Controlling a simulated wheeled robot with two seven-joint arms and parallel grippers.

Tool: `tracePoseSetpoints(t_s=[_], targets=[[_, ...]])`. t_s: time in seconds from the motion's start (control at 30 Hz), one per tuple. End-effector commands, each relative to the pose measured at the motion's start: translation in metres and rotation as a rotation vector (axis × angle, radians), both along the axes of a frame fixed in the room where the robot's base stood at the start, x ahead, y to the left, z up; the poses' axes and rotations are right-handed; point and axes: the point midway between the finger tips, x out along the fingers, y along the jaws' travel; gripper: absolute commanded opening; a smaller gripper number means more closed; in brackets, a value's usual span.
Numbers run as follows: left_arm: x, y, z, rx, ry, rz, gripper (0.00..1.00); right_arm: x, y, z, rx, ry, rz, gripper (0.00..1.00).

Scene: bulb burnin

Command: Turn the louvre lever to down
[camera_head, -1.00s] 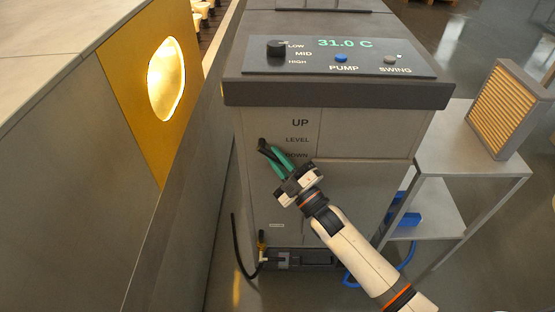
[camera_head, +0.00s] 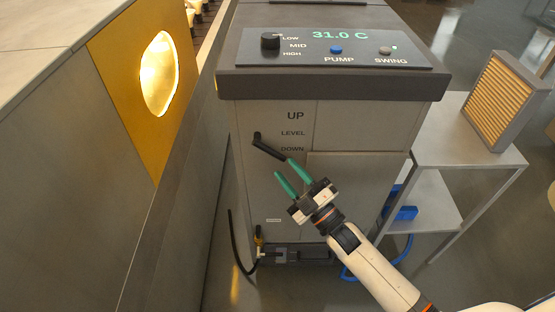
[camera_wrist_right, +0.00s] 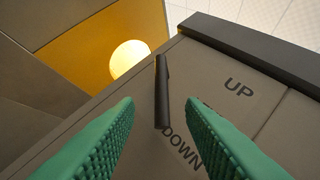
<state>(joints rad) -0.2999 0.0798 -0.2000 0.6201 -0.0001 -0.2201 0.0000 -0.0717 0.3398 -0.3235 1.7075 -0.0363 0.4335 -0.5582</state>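The louvre lever (camera_head: 269,147) is a short black bar on the front of the grey cabinet. It slants down to the right from its pivot, its free end beside and slightly below the DOWN label (camera_head: 292,149). The LEVEL label (camera_head: 293,133) and UP label (camera_head: 295,115) are above. My right gripper (camera_head: 286,169) has green fingers spread apart and empty, just below the lever's free end. In the right wrist view the lever (camera_wrist_right: 162,90) appears ahead, in the gap between the fingers (camera_wrist_right: 160,104). My left gripper is out of view.
The cabinet top (camera_head: 230,82) carries a black knob (camera_head: 270,41), a blue PUMP button (camera_head: 336,50), a grey SWING button (camera_head: 385,50) and a 31.0 C readout. A shelf stand (camera_head: 440,150) with a slatted filter (camera_head: 500,100) is at right. A wall with a glowing window (camera_head: 160,75) is at left.

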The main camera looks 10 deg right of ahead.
Motion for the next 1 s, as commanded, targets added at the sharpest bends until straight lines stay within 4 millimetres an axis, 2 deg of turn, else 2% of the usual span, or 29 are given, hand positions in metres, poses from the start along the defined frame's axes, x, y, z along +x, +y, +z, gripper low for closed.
tracePoseSetpoints(t_s=[0.1,0.33,0.9,1.0], targets=[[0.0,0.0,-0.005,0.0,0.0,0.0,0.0,-0.02,-0.011,-0.011,-0.001,0.003,0.0,0.36],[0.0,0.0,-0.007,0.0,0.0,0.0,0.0,-0.042,-0.023,-0.019,-0.001,0.001,0.0,0.36],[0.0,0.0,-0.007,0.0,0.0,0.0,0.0,-0.044,-0.024,-0.019,0.0,0.0,0.0,0.36],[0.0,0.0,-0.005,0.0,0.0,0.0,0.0,-0.042,-0.027,-0.028,0.001,0.032,-0.009,0.36]])
